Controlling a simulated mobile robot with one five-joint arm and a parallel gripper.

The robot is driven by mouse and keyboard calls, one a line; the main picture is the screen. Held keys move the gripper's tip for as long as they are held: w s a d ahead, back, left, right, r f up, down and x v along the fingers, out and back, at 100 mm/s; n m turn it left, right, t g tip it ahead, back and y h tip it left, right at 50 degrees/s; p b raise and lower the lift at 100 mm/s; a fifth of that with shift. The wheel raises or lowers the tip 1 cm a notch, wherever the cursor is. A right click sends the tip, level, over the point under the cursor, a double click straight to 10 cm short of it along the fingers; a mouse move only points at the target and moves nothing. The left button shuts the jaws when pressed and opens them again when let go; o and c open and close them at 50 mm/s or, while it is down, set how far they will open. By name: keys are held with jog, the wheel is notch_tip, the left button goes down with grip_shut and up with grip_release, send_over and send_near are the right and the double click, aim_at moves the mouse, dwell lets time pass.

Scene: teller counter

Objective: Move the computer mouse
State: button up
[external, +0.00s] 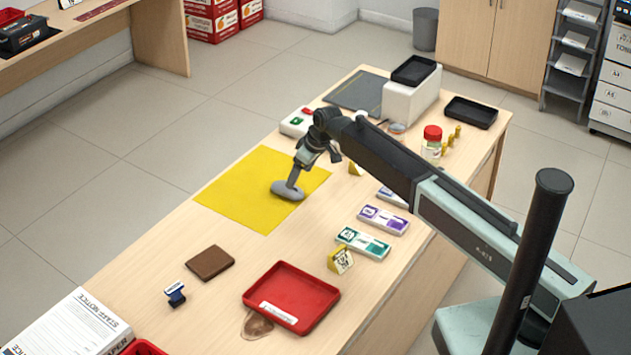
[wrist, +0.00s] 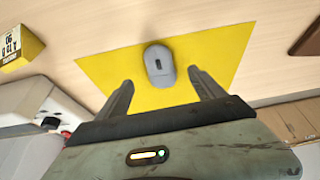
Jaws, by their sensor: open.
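The grey computer mouse (external: 283,191) lies on the yellow mat (external: 235,205) on the counter. The mouse also shows in the wrist view (wrist: 159,62), just ahead of the gap between my fingertips, with its dark scroll wheel visible. My gripper (external: 292,182) points down at the mouse, and one finger hides part of it in the external view. My gripper (wrist: 160,78) is open and empty in the wrist view, with one finger on each side. I cannot tell whether a finger touches the mouse.
Green and purple boxes (external: 362,243) line the right side. A red-lidded jar (external: 431,150) and a white machine (external: 410,100) stand farther back.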

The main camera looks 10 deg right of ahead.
jog(key=b+x, duration=0.7)
jog(key=x, duration=0.1)
jog(key=shift+d+f, duration=0.1)
jog(key=shift+d, duration=0.05)
